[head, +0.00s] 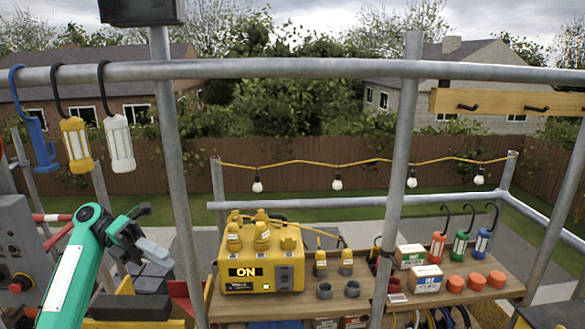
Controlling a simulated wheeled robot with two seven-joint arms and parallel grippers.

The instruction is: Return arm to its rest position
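My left arm comes in from the lower left, green with a white panel. My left gripper (155,253) is at its end, dark with a pale grey finger part, in front of the left end of the shelf area. I see nothing held in it, but the angle hides whether its fingers are apart. It is left of the yellow power box (262,262), and apart from it in the picture. My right gripper is not in view.
Hooked blue, yellow and white lamps (119,143) hang from the scaffold rail (300,68) above my arm. Scaffold posts (176,165) stand close by. The wooden shelf (470,283) carries boxes, orange caps and hooked lamps. A grey control box (15,235) stands at left.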

